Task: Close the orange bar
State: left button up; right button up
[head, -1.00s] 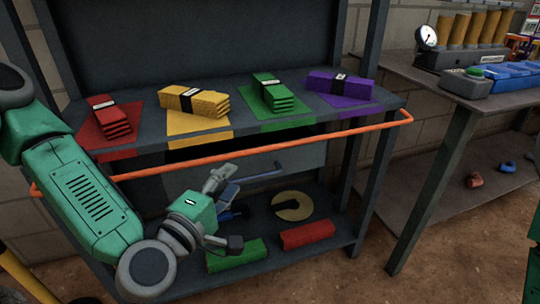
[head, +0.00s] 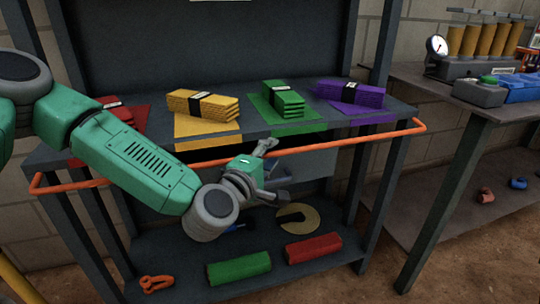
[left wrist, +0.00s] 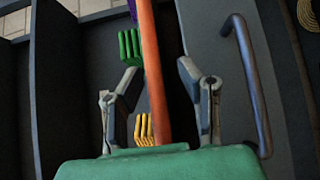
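The orange bar (head: 370,136) runs along the front of the workbench, just below its top, with bent ends at left and right. My left arm crosses in front of its left part. My left gripper (head: 272,172) is in front of the bench near the middle of the bar. In the left wrist view, my left gripper (left wrist: 160,95) is open, with one finger on each side of the orange bar (left wrist: 153,70). The fingers look apart from the bar. My right gripper is out of view.
Red, yellow (head: 205,104), green (head: 283,98) and purple (head: 348,92) stacks lie on the bench top. A drawer handle (left wrist: 250,85) is beside the gripper. The lower shelf holds a green block (head: 238,268), a red block (head: 313,248) and an orange clamp (head: 157,283). Another table stands at right.

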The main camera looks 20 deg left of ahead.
pick_arm(q)
jog(key=shift+d+r, duration=0.1)
jog(key=shift+d, duration=0.45)
jog(key=c, duration=0.6)
jog(key=shift+d, duration=0.1)
grip_shut()
jog(key=shift+a+p, duration=0.25)
jog(key=shift+p, duration=0.1)
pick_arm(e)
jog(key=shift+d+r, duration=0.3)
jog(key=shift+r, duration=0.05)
pick_arm(q)
jog(key=shift+d+r+g+p, duration=0.1)
jog(key=shift+g+p, duration=0.2)
jog(key=shift+p, duration=0.05)
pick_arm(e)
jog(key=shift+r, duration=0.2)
